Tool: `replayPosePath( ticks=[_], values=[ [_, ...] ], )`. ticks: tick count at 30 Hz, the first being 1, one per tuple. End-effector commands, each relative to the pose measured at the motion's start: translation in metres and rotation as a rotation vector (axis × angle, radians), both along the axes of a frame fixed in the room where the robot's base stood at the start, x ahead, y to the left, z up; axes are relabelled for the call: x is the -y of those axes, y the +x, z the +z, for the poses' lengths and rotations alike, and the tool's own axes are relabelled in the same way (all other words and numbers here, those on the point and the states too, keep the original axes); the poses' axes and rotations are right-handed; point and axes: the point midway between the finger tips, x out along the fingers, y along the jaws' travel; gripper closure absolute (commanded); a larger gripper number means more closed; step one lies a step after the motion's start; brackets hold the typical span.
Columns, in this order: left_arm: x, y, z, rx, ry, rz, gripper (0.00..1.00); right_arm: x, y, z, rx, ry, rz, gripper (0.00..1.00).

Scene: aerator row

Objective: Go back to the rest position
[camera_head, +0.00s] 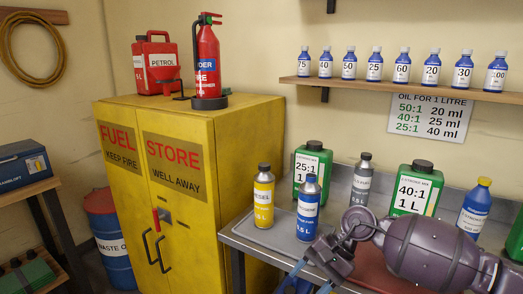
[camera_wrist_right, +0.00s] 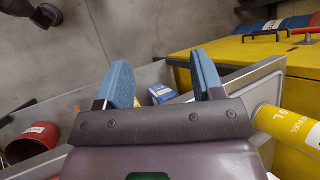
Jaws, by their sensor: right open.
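My right arm comes in from the right in the head view, and its right gripper (camera_head: 308,279) points down at the front edge of the grey bench (camera_head: 240,239). In the right wrist view the right gripper (camera_wrist_right: 162,75) has its two blue fingers wide apart with nothing held between them. My left gripper is in neither view.
A yellow bottle (camera_head: 264,196), a blue bottle (camera_head: 308,208), a grey bottle (camera_head: 361,180) and green canisters (camera_head: 416,190) stand close behind the right arm. The yellow cabinet (camera_head: 190,130) is left of the bench. Small bottles line the wall shelf (camera_head: 400,87). Bare floor (camera_wrist_right: 140,30) shows beyond the bench.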

Motion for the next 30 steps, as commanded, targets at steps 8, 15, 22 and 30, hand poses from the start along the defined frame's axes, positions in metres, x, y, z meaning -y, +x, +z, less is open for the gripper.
replayPosePath(
  ticks=[8,15,22,30],
  values=[
    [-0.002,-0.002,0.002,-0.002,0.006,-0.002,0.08,-0.059,-0.054,-0.012,-0.52,0.414,-0.41,0.38],
    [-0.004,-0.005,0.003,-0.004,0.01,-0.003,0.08,-0.067,-0.071,-0.007,-1.068,0.72,-0.765,0.38],
    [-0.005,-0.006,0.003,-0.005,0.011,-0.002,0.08,-0.038,-0.075,-0.018,-1.654,0.993,-1.069,0.38],
    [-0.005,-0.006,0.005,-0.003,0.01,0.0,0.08,0.028,-0.093,-0.064,-2.394,1.332,-1.327,0.38]
  ],
)
